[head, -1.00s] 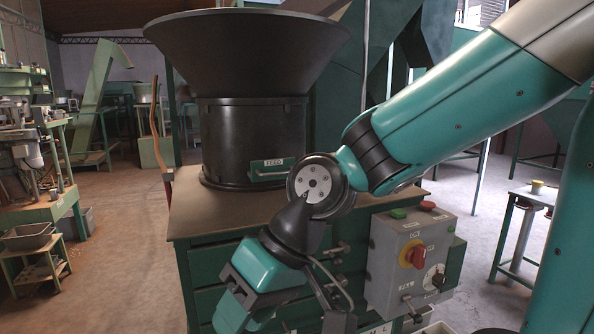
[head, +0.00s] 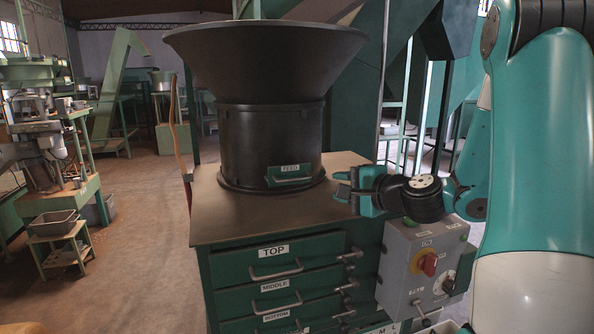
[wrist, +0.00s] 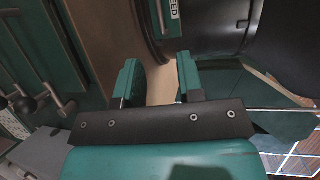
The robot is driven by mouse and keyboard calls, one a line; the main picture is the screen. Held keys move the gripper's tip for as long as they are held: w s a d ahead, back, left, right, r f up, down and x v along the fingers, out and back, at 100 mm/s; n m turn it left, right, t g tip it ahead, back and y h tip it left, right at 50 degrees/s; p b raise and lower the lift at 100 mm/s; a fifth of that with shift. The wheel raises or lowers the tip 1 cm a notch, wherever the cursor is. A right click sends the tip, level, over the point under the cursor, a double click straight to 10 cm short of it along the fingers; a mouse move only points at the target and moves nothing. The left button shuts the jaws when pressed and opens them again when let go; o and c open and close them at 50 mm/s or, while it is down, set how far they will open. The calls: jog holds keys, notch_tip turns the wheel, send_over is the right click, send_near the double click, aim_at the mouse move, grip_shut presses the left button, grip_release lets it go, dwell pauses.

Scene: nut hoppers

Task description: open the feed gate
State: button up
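The feed gate (head: 290,179) is a small green plate with a bar handle and a FEED label, low on the front of the black hopper (head: 268,130). My gripper (head: 343,188) is to the right of the gate, over the right part of the cabinet top and apart from the handle. In the wrist view my gripper (wrist: 160,82) has its two green fingers spread, with bare brown cabinet top showing between them. The FEED label (wrist: 174,9) shows at the top of that view, beyond the fingertips. The gate appears to be down.
Below the hopper are green drawers (head: 292,249) labelled TOP, MIDDLE and BOTTOM, with latches on their right. A grey control box (head: 423,262) with a red knob is below my gripper. The cabinet top (head: 215,207) is clear left of the hopper.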

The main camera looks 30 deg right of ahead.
aim_at(298, 180)
jog(key=p+x, duration=0.6)
jog(key=x, duration=0.8)
jog(key=shift+w+a+p, duration=0.1)
jog(key=shift+w+p, duration=0.15)
jog(key=shift+p, duration=0.15)
jog(key=shift+w+f, duration=0.2)
jog(key=shift+w, duration=0.1)
jog(key=shift+c, duration=0.5)
grip_shut()
